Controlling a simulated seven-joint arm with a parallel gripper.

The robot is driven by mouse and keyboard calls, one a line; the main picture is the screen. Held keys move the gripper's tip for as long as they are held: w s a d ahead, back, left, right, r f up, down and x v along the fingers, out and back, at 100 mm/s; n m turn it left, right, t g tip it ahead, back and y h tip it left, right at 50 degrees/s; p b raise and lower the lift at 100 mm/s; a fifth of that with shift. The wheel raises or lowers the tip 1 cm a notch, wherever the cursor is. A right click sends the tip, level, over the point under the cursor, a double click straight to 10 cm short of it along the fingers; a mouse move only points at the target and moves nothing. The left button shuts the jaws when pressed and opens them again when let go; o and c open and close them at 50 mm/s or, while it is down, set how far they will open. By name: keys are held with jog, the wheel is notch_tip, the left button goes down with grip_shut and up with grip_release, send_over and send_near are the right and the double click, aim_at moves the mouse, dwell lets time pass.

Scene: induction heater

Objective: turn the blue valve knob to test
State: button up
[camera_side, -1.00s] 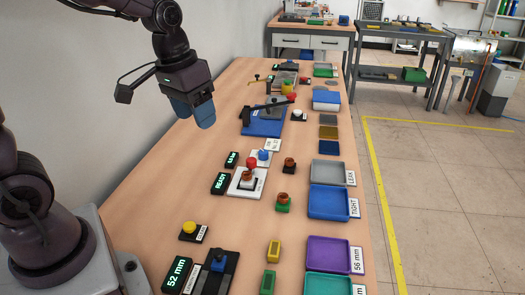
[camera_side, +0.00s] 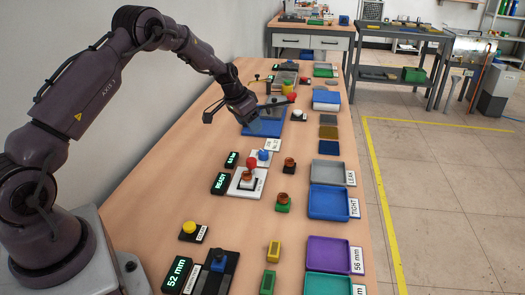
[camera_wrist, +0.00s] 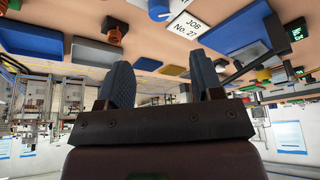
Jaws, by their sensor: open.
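The blue valve knob (camera_side: 264,155) sits on a small white plate near the middle of the bench in the side view, just behind a red knob (camera_side: 251,162). A blue knob (camera_wrist: 158,8) on a white base also shows, cut by the top edge of the wrist view. My gripper (camera_side: 256,124) hangs over the blue tray beyond the knob, tilted toward the right, apart from the knob. In the wrist view my gripper (camera_wrist: 162,66) shows its two dark blue fingers spread, with nothing between them. The knob's setting is too small to read.
A card reading JOB No. 27 (camera_side: 272,145) lies beside the knob. The blue tray (camera_side: 264,127) with a dark lever stands beyond. A READY display (camera_side: 221,183) is to the left. Copper parts (camera_side: 289,162) and coloured bins (camera_side: 329,203) stand to the right. The left bench strip is clear.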

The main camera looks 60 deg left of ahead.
aim_at(263, 152)
jog(key=x, duration=1.2)
jog(key=shift+f, duration=0.4)
jog(key=c, duration=0.9)
